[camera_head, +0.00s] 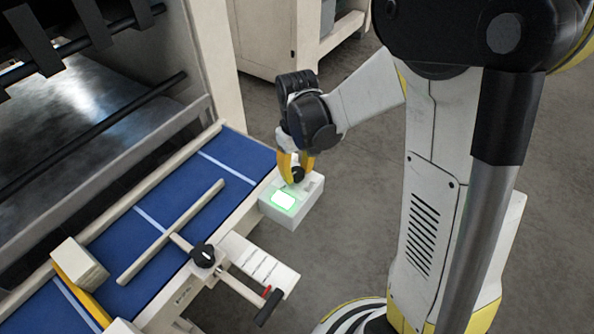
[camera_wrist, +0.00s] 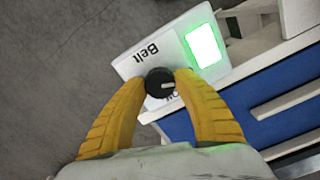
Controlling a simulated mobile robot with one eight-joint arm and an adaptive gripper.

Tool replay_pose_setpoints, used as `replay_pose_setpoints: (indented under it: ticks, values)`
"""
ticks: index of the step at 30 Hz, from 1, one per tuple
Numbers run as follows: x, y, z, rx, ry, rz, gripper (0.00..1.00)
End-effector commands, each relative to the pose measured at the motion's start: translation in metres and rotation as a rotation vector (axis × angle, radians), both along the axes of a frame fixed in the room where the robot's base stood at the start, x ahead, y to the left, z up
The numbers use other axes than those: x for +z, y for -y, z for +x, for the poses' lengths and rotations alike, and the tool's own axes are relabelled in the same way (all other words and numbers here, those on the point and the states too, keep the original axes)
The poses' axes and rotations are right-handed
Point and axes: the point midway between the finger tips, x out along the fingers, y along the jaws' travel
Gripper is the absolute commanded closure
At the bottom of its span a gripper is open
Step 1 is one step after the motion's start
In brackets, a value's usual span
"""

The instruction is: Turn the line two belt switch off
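The belt switch is a white box (camera_head: 292,214) beside the end of the blue belt. It also shows in the wrist view (camera_wrist: 135,66), with the word "Belt" and partly hidden lettering on its face. Its square lamp (camera_head: 283,201) glows green, as it does in the wrist view (camera_wrist: 203,46). The round black knob (camera_wrist: 160,83) has a pale pointer mark that lies roughly level toward the right in the wrist view. My gripper (camera_head: 296,168) has its yellow fingers on both sides of the knob, and the fingertips (camera_wrist: 160,80) appear to touch it.
The blue conveyor belt (camera_head: 175,215) runs along the box's left. A rail with a black clamp knob (camera_head: 203,255) and a red-and-black handle (camera_head: 269,304) stand in front. A pale block (camera_head: 79,264) sits at lower left.

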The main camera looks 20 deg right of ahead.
Motion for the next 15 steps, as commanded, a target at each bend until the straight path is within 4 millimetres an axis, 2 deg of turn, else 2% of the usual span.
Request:
replay_pose_setpoints:
  ticks: [8,15]
  values:
    - [-0.0002,0.0001,-0.0003,-0.008,-0.001,0.000,0.95]
    - [-0.0009,0.0001,-0.0002,-0.087,-0.001,0.000,0.95]
